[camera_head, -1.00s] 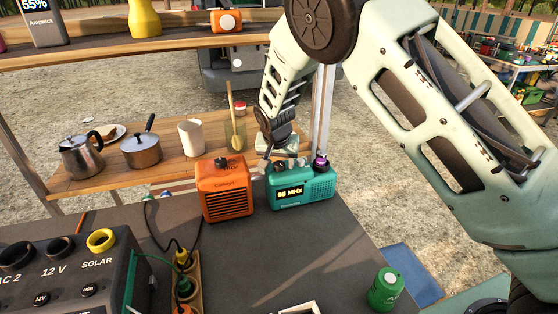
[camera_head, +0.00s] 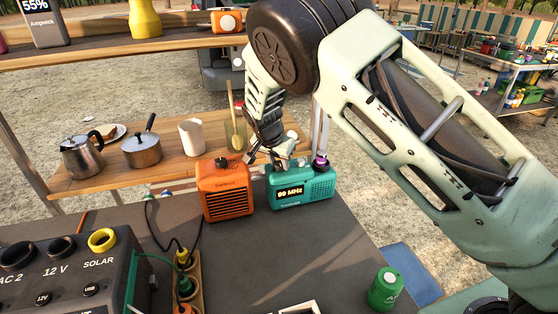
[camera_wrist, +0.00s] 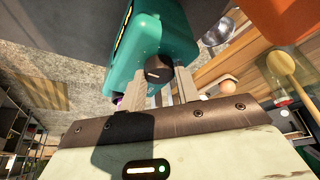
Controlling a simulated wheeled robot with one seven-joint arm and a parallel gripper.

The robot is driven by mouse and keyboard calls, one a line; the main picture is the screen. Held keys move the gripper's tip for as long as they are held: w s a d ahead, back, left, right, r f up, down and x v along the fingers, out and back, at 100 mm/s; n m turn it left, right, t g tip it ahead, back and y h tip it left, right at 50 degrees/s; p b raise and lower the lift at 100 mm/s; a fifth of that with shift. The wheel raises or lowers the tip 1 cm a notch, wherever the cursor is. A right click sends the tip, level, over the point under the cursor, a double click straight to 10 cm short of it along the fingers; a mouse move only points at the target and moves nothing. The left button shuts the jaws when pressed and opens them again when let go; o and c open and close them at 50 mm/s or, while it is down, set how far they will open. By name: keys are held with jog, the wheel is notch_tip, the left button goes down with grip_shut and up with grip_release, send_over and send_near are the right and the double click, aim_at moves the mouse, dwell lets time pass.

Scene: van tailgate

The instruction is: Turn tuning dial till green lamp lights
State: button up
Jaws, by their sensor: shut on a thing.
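The teal radio (camera_head: 303,187) stands upright on the dark table beside the orange box. Its yellow display (camera_head: 290,192) reads about 89 MHz. My gripper (camera_head: 281,162) is at the top of the radio, at its left part. In the wrist view, my gripper (camera_wrist: 160,76) is shut on a dark round dial (camera_wrist: 158,69) with a pale mark, one finger on each side. The teal radio body (camera_wrist: 150,35) fills the upper middle there. A purple knob (camera_head: 320,162) is on the radio's top right. I cannot make out a lit green lamp on the radio.
The orange box (camera_head: 225,190) stands close to the radio's left. A power station (camera_head: 60,275), cables and a green can (camera_head: 385,289) are on the table. A wooden shelf (camera_head: 90,180) behind holds a kettle and pot. The table's middle is clear.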

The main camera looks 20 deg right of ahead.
jog(key=o, duration=1)
jog(key=b+v, duration=0.1)
jog(key=v, duration=1.1)
jog(key=s+n+g+y, duration=0.1)
jog(key=s+n, duration=0.4)
jog(key=s, duration=0.8)
jog(key=s+a+r+n+g+y, duration=0.1)
jog(key=s+n, duration=0.5)
jog(key=s, duration=0.7)
jog(key=s+a+n+g+y, duration=0.1)
jog(key=s+n, duration=0.4)
jog(key=s, duration=0.8)
jog(key=shift+a+r+n+y, duration=0.2)
jog(key=shift+a+n+y, duration=0.05)
jog(key=shift+n+y, duration=0.15)
